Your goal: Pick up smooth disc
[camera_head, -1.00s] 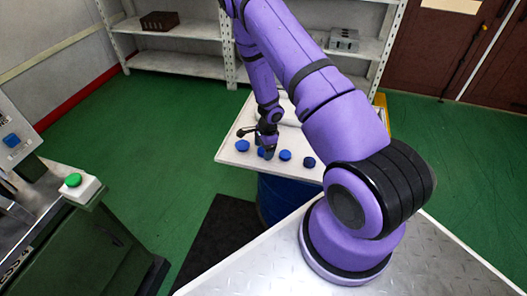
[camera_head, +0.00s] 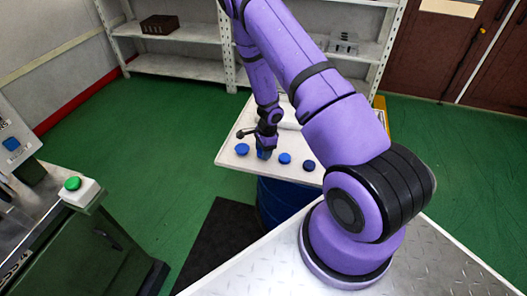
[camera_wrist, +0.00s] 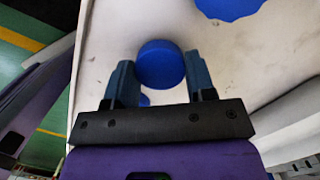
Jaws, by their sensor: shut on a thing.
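A plain blue disc (camera_wrist: 160,64) with no visible marks sits between my fingertips in the wrist view. My gripper (camera_wrist: 160,75) is shut on it. In the head view my gripper (camera_head: 264,152) points down at the white tabletop (camera_head: 232,160), with the held disc mostly hidden by the fingers. I cannot tell whether the disc is clear of the table. Other blue discs lie in a row: one at the left (camera_head: 242,149), one to the right (camera_head: 285,158) and a darker one (camera_head: 309,164) beyond it.
A larger-looking blue shape (camera_wrist: 228,4) is cut off at the top of the wrist view. A blue drum (camera_head: 275,200) stands under the tabletop. A green button (camera_head: 73,184) on a white box stands at the left. Shelves (camera_head: 180,62) line the back wall.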

